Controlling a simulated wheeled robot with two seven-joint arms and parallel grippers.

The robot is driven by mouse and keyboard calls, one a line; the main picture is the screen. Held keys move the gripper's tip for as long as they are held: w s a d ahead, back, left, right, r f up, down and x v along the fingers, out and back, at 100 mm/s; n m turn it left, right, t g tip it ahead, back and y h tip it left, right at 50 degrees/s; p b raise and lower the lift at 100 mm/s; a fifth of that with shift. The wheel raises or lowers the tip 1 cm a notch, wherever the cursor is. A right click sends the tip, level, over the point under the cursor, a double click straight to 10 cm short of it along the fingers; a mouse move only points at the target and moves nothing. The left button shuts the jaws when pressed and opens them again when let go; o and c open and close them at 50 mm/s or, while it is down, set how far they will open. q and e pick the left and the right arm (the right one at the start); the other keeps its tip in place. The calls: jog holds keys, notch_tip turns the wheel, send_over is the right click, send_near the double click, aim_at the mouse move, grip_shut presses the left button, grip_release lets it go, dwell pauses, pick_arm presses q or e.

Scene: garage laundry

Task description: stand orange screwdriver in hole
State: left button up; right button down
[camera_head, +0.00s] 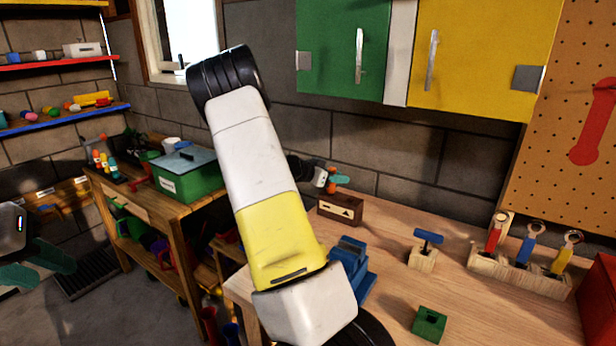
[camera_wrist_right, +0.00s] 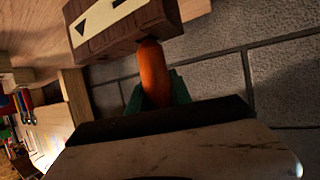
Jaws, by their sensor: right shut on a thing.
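My right gripper (camera_head: 334,180) is shut on the orange screwdriver (camera_wrist_right: 154,75), whose handle shows between its green fingers in the right wrist view. In the head view a little of the orange screwdriver (camera_head: 331,188) shows just above a dark brown wooden block (camera_head: 325,212) with a pale marked label. The block (camera_wrist_right: 160,15) also shows in the right wrist view, where the handle meets its edge. The shaft and the hole are hidden, so I cannot tell if the shaft is in the hole. My left gripper (camera_head: 38,262) is open and empty at the far left.
On the workbench (camera_head: 465,300) are a blue vise (camera_head: 352,262), a small block with a blue-handled tool (camera_head: 425,248), a green block (camera_head: 430,323) and a wooden tool rack (camera_head: 520,275). A red box (camera_head: 598,305) stands at right. Cabinets (camera_head: 345,45) hang above.

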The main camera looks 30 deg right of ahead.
jog(key=c, duration=1.1)
grip_release()
jog(key=shift+a, duration=0.15)
jog(key=v, duration=0.7)
jog(key=shift+a+r, duration=0.1)
jog(key=shift+a, duration=0.15)
